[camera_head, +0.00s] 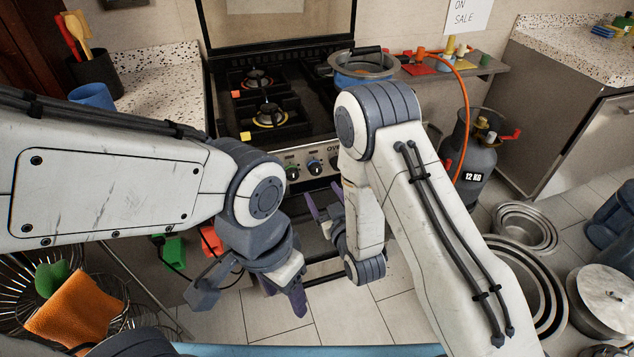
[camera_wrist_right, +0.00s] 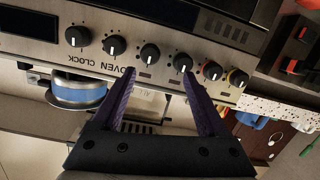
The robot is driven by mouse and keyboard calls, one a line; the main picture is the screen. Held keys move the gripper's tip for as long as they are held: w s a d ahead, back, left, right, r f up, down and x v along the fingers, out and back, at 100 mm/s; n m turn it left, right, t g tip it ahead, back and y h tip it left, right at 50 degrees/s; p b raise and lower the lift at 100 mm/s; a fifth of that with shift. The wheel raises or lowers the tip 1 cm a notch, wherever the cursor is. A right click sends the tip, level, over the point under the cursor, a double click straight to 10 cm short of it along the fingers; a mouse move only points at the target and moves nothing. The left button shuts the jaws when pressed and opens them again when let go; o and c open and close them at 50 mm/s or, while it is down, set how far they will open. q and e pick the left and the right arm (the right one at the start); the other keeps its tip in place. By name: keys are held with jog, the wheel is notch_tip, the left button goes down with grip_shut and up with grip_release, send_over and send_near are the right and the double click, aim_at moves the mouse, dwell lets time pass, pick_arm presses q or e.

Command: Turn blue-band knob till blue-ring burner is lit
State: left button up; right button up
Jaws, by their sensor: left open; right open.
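The blue-band knob (camera_head: 314,166) is on the oven's front panel, right of a green-band knob (camera_head: 291,172). The right wrist view shows the knob row; my right gripper (camera_wrist_right: 158,74) is open there, with one knob (camera_wrist_right: 150,52) between its purple fingertips and apart from them. That knob's band colour is unclear in this view. In the head view my right gripper (camera_head: 325,205) is just below the panel. My left gripper (camera_head: 290,290) is open and empty, low over the floor. I see a yellow-ring burner (camera_head: 270,116); the blue-ring burner is not clearly visible, and my right arm hides part of the hob.
A grey gas cylinder (camera_head: 475,155) with an orange hose stands to the right. Steel pots (camera_head: 525,226) lie on the floor at right. A wire rack with an orange cloth (camera_head: 75,308) is at lower left.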

aim_at(317, 172)
jog(key=shift+t, duration=0.9)
jog(key=x, duration=0.3)
jog(key=d+f+x, duration=0.1)
jog(key=x, duration=0.5)
jog(key=shift+w+d+f, duration=0.15)
jog(key=shift+f, duration=0.05)
grip_shut()
